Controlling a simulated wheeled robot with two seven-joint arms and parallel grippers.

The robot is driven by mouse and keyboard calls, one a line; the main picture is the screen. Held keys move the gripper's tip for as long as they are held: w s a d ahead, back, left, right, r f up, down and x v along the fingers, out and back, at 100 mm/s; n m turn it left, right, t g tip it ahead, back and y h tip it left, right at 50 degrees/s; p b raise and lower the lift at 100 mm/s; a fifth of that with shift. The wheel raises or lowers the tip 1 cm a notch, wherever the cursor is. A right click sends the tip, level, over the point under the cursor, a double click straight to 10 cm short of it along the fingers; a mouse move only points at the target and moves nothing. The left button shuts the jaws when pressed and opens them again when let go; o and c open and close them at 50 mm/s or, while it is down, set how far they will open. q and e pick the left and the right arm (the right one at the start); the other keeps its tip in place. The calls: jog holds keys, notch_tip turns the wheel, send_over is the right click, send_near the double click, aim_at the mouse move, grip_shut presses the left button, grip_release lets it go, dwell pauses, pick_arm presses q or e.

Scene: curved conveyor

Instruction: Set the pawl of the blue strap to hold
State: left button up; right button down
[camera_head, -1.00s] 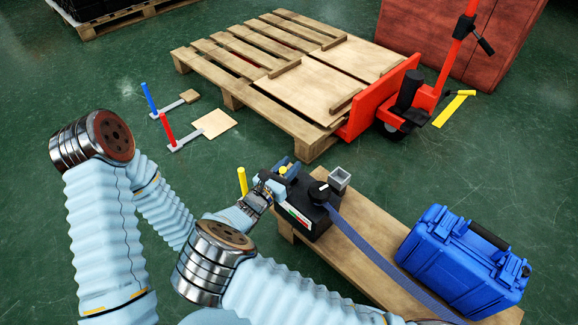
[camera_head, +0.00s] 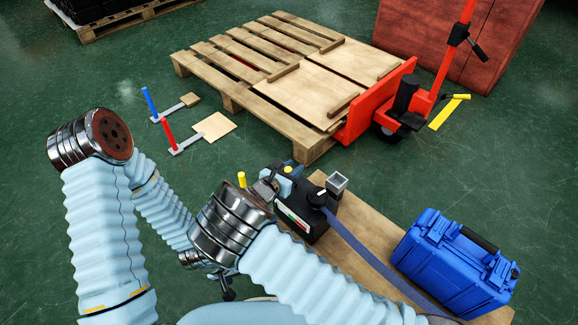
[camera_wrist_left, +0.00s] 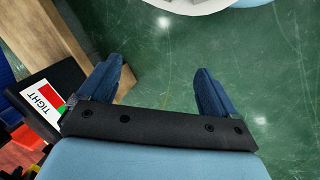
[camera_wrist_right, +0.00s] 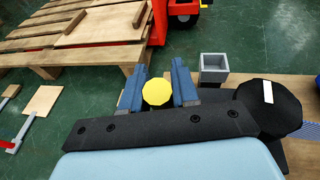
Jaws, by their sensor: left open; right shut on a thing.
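The blue strap (camera_head: 365,255) runs from a black tensioner box (camera_head: 302,214) along a wooden plank. The box has a black round knob (camera_head: 318,195) and a red-and-green gauge label, which reads TIGHT in the left wrist view (camera_wrist_left: 45,104). My right gripper (camera_head: 286,171) is at the box's far left side. It is shut on a yellow knob (camera_wrist_right: 158,92), which sits between its blue fingers; I cannot tell whether it is the pawl. My left gripper (camera_wrist_left: 160,90) is open and empty above the floor, beside the box. In the head view it is partly hidden by my right arm.
A grey square tube (camera_head: 337,182) stands by the box. A blue case (camera_head: 455,262) sits on the plank (camera_head: 385,230). A yellow post (camera_head: 241,180) stands left of the box. A large pallet (camera_head: 262,85) and red pallet jack (camera_head: 385,100) are behind.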

jog(key=w+d+g+y+p, duration=0.1)
jog(key=g+y+p, duration=0.1)
jog(key=g, duration=0.1)
jog(key=shift+w+d+f+m+y, duration=0.15)
jog(key=shift+w+d+m+y, duration=0.15)
jog(key=shift+w+d+y, duration=0.1)
pick_arm(q)
jog(key=shift+s+d+r+p, duration=0.1)
jog(key=shift+d+r+p, duration=0.2)
jog(key=shift+r, duration=0.5)
jog(key=shift+s+d+r+p, duration=0.1)
jog(key=shift+d+r+p, duration=0.1)
jog(key=shift+r+p, duration=0.4)
jog(key=shift+s+d+r+p, duration=0.15)
jog(key=shift+d+r, duration=0.1)
jog(key=shift+r, duration=0.7)
pick_arm(e)
jog(key=shift+w+d+f+g+y, duration=0.4)
jog(key=shift+f+g+y, duration=0.1)
jog(key=shift+g+y, duration=0.35)
jog(key=c, duration=0.9)
grip_release()
jog(key=shift+f, duration=0.1)
